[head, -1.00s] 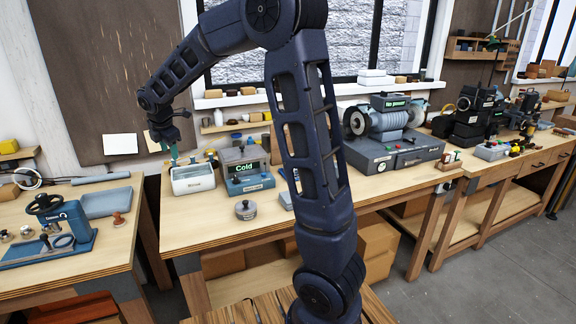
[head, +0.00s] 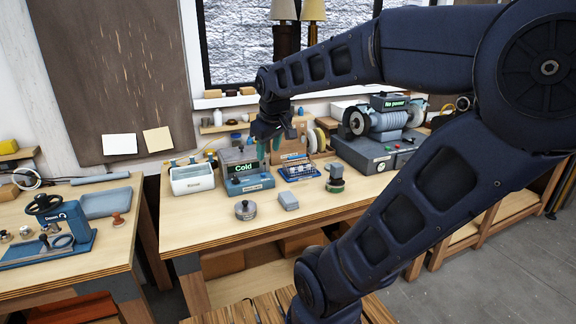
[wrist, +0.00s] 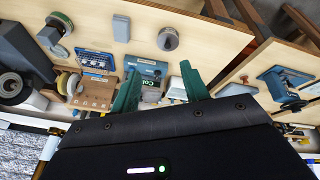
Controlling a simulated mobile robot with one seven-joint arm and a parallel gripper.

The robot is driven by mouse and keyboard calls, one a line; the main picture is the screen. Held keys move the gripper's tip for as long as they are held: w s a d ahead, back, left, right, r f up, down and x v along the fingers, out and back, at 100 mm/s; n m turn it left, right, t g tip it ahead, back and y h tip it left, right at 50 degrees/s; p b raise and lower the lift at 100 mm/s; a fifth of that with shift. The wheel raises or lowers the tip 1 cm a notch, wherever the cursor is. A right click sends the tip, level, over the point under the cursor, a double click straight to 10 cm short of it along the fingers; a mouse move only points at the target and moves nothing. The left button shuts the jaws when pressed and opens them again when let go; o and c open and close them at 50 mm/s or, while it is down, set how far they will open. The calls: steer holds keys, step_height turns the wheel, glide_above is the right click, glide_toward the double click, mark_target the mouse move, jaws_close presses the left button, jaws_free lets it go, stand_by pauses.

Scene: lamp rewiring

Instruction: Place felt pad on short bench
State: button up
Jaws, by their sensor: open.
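My gripper (head: 268,152) hangs over the back of the middle bench (head: 215,227), beside the blue "Cold" unit (head: 250,186). In the wrist view its two green fingers (wrist: 160,88) are apart with nothing held between them. A small grey block (head: 288,200) lies flat on the middle bench, in front of and clear of the gripper; it also shows in the wrist view (wrist: 122,28). I cannot tell for sure whether it is the felt pad. The shorter-looking left bench (head: 110,250) carries a blue press (head: 55,235) and a grey-blue tray (head: 107,203).
On the middle bench stand a white tub (head: 192,181), a round metal weight (head: 245,210), a blue rack (head: 299,171), a green-based piece (head: 335,178) and a grinder (head: 380,135). A gap separates the two benches. The middle bench's front left is clear.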

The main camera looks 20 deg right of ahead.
steer(key=s+d+f+m, duration=0.2)
steer(key=s+m, duration=0.3)
steer(key=s, duration=0.2)
steer(key=shift+s+d+f, duration=0.3)
steer(key=shift+d, duration=0.1)
stand_by(0.7)
